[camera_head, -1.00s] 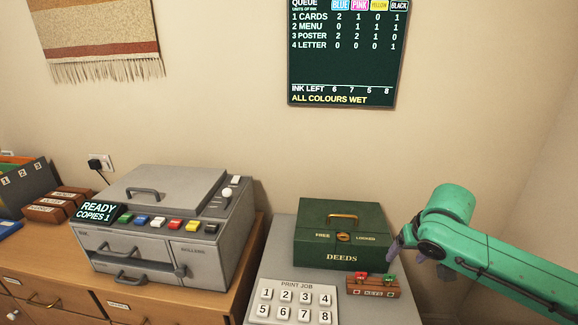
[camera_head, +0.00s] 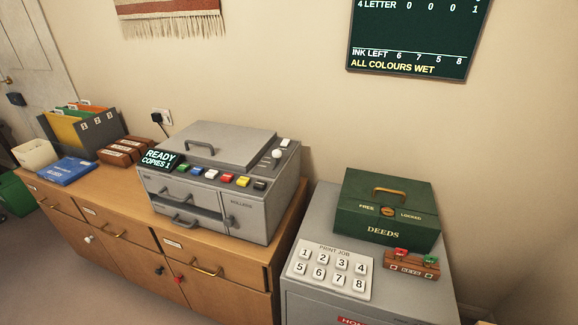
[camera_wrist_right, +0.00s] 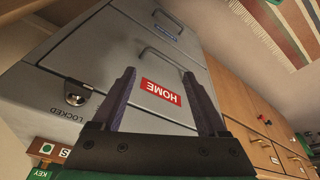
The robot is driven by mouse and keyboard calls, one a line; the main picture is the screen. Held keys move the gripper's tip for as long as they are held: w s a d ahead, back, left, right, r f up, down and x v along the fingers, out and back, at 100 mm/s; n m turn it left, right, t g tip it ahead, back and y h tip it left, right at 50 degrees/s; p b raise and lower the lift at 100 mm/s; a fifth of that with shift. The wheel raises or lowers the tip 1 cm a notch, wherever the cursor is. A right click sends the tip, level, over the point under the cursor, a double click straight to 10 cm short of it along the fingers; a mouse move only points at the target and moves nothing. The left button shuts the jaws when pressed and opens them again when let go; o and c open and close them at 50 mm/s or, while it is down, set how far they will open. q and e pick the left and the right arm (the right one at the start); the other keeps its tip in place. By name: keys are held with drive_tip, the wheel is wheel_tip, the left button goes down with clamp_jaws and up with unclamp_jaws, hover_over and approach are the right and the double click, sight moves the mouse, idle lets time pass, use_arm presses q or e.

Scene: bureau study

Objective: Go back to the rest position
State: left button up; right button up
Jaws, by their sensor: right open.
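My right gripper (camera_wrist_right: 165,100) shows in the right wrist view with its two dark fingers apart and nothing between them. It is in front of the grey filing cabinet (camera_wrist_right: 60,35), whose red HOME label (camera_wrist_right: 161,91) appears between the fingers. The cabinet's grey top and front also show in the head view (camera_head: 318,222), with the HOME label partly cut off at the bottom edge. Neither of my arms shows in the head view. My left gripper is not in view.
On the cabinet stand a green deeds box (camera_head: 388,208), a numbered keypad (camera_head: 331,268) and a wooden key block (camera_head: 411,264). A grey printer (camera_head: 215,184) sits on the wooden sideboard (camera_head: 112,213) beside file folders (camera_head: 82,127). Floor shows at lower left.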

drive_tip(key=s+f+g, duration=0.1)
drive_tip(key=s+f, duration=0.1)
drive_tip(key=f, duration=0.7)
drive_tip(key=s+f, duration=0.2)
drive_tip(key=f, duration=0.7)
drive_tip(key=s+d+f+g, duration=0.1)
drive_tip(key=s+d+f, duration=0.2)
drive_tip(key=s+f, duration=1)
drive_tip(key=s, duration=0.3)
